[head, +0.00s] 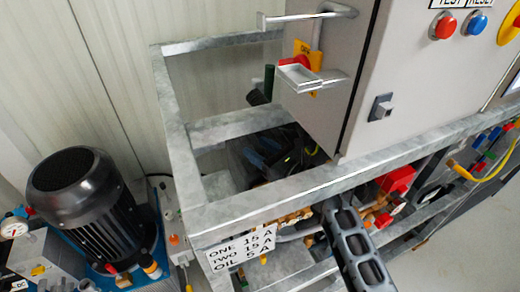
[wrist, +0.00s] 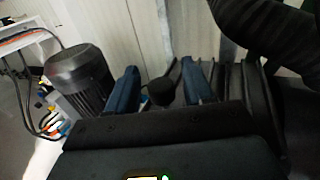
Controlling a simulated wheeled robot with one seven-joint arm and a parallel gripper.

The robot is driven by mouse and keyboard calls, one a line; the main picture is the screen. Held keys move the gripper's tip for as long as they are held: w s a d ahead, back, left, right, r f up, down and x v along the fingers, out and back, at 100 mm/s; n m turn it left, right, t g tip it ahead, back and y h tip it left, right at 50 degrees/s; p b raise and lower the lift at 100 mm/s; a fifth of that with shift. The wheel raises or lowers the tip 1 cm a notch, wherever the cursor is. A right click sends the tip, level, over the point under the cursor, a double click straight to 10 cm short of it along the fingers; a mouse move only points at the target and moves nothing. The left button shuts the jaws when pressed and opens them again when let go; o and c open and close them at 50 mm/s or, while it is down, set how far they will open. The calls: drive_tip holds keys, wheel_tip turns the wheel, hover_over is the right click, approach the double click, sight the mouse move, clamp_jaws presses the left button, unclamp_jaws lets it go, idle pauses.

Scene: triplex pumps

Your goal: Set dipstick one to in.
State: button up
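No part is clearly marked as dipstick one, and I cannot tell which part it is. In the wrist view, my gripper (wrist: 160,88) has its two blue fingers apart. A dark round knob-like part (wrist: 161,92) shows between them, with gaps on both sides; whether it is the dipstick is unclear. In the head view, my gripper (head: 268,153) is low behind the grey frame rail, beside the cabinet, partly hidden by the rail and in shadow. Nothing is seen held.
A black motor (head: 85,200) stands at left. A label (head: 241,247) hangs on the frame. In the wrist view, a dark hose-like shape (wrist: 265,30) is at upper right.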

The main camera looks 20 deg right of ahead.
drive_tip(key=shift+s, duration=0.1)
drive_tip(key=shift+b+v, duration=0.35)
drive_tip(key=shift+v, duration=3.5)
